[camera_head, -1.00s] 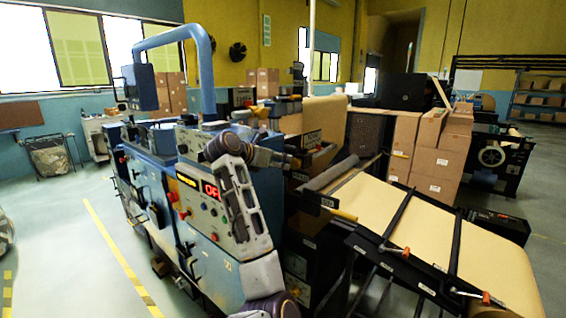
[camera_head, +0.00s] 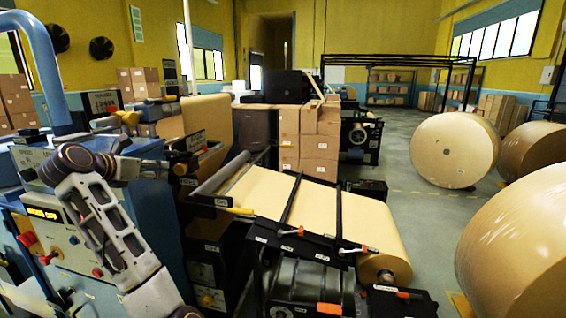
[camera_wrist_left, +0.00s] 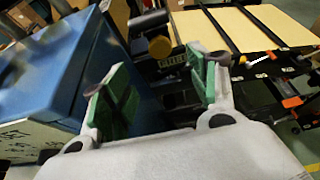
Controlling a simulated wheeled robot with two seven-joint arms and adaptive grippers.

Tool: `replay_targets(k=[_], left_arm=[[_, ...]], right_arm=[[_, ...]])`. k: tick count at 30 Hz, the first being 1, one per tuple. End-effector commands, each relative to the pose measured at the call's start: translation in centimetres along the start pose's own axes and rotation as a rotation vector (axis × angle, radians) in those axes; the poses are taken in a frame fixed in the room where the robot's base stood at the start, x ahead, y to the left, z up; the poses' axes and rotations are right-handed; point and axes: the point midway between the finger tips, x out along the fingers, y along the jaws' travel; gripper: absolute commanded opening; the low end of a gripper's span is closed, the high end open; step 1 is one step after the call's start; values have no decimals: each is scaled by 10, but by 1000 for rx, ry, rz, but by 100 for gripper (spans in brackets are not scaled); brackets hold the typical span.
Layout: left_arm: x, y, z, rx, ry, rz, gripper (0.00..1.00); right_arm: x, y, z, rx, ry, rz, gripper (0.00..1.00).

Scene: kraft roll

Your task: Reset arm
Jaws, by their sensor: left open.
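My left arm (camera_head: 112,225) rises from the bottom left of the head view, in front of the blue machine. My left gripper (camera_head: 160,168) points right, small and partly lost against the machine's dark parts. In the left wrist view its two green-padded fingers (camera_wrist_left: 155,92) stand wide apart with nothing between them. The blue machine's panel (camera_wrist_left: 55,70) shows left of the fingers, and dark machine parts lie beyond them. My right gripper is in neither view.
The blue machine (camera_head: 150,215) stands close around the left arm. A kraft paper web (camera_head: 320,210) runs over black bars to its right. Cardboard boxes (camera_head: 310,140) are stacked behind. Large kraft rolls (camera_head: 455,150) stand at the right; open floor (camera_head: 420,225) lies between.

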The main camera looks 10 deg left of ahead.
Motion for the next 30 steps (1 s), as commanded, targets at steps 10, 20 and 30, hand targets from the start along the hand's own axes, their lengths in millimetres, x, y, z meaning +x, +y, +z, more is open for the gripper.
replay_targets(k=[10, 20, 30], left_arm=[[11, -10, -36, 223, 79, 22, 60], [25, -30, -96, 610, 207, 15, 60], [33, -56, -160, 1012, 327, -55, 60]], right_arm=[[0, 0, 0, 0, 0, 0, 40], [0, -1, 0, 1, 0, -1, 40], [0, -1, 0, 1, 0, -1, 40]])
